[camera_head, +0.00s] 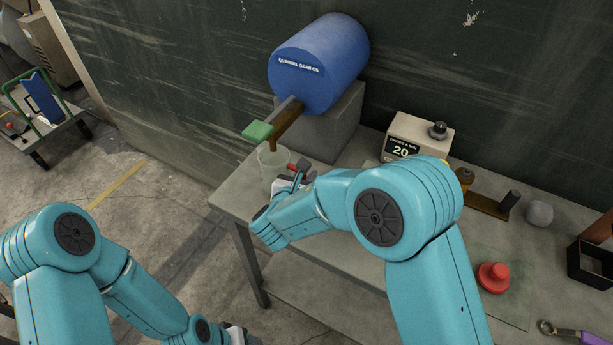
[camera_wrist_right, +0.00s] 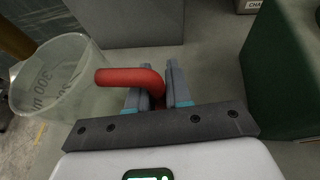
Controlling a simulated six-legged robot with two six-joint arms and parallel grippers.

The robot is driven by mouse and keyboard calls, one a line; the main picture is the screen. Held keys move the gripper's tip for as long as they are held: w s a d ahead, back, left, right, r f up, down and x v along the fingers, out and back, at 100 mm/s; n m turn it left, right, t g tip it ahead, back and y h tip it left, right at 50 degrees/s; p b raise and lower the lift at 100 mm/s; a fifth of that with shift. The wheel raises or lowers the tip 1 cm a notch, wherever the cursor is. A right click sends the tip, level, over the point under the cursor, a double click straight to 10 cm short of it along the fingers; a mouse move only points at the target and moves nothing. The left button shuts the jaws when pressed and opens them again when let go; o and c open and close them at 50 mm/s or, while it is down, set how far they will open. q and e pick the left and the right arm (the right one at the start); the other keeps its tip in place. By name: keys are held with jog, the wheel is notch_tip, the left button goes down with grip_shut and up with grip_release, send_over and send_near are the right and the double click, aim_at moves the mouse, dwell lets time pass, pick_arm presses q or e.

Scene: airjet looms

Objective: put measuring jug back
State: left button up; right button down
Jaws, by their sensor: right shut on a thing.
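The clear measuring jug (camera_head: 272,166) is under the tap of the blue gear oil drum (camera_head: 318,66), near the bench's left edge. My right gripper (camera_head: 302,172) is beside it, shut on its red handle. In the right wrist view, the jug (camera_wrist_right: 52,82) shows dark markings, and its red handle (camera_wrist_right: 128,77) runs between the two grey fingers (camera_wrist_right: 158,85). I cannot tell whether the jug's base touches the bench. My left gripper (camera_head: 238,336) is only partly visible at the bottom edge; its fingers are hidden.
The tap's green lever (camera_head: 258,131) and brown spout (camera_head: 284,122) are close above the jug. A grey block (camera_head: 335,130) supports the drum. On the bench (camera_head: 236,193), a display box (camera_head: 416,138), red knobbed object (camera_head: 493,277), grey ball (camera_head: 539,213) and black tray (camera_head: 590,265) stand to the right.

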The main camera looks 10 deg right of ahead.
jog(key=shift+w+d+f+b, duration=0.15)
jog(key=shift+w+f+b, duration=0.15)
jog(key=shift+f, duration=0.5)
jog(key=shift+s+a+r, duration=0.1)
jog(key=shift+s+a, duration=0.1)
jog(key=shift+s, duration=0.15)
jog(key=shift+w+d+f, duration=0.15)
jog(key=shift+w+f, duration=0.05)
jog(key=shift+f, duration=0.1)
jog(key=c, duration=1.2)
grip_release()
jog(key=shift+r, duration=0.1)
jog(key=shift+o, duration=0.7)
jog(key=shift+s+r, duration=0.1)
jog(key=shift+s, duration=0.1)
jog(key=shift+w, duration=0.1)
